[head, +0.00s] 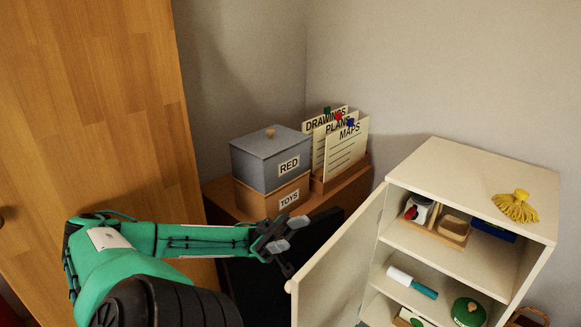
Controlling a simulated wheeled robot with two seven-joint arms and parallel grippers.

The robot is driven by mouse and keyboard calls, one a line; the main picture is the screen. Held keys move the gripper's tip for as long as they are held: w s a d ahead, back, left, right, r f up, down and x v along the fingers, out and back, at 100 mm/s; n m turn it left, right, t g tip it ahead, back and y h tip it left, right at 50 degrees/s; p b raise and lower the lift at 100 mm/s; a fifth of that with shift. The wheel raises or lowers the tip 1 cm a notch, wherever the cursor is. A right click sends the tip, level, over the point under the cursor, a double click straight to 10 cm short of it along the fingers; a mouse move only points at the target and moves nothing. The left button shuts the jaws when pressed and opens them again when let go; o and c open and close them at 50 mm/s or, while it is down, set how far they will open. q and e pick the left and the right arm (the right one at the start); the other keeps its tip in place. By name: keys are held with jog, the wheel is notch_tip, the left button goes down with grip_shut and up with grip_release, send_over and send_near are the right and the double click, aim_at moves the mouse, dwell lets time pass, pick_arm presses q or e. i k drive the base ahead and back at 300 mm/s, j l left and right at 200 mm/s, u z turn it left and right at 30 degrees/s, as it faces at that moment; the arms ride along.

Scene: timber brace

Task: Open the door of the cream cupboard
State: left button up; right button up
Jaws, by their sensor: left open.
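The cream cupboard (478,170) stands at the right in the head view. Its door (338,262) is swung out to the left and stands wide open, so the shelves show. A small round knob (289,286) sits at the door's outer edge. My left gripper (287,234) is open and empty, just left of the door's upper part and above the knob. It appears apart from the door, though the gap is hard to judge. My right gripper is not in view.
On the shelves are a wooden tray (437,232), a roller (412,282) and a green lidded pot (468,311). A yellow mop head (516,205) lies on top. Behind stand a grey box (262,165) and card files (345,150). A tall wooden wardrobe (90,110) fills the left.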

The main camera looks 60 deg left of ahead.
aim_at(329, 289)
jog(key=k+l+u, duration=0.15)
jog(key=l+u, duration=0.25)
jog(key=k+l+u, duration=0.15)
jog(key=u, duration=0.25)
jog(key=k+l+u, duration=0.15)
jog(key=u, duration=0.25)
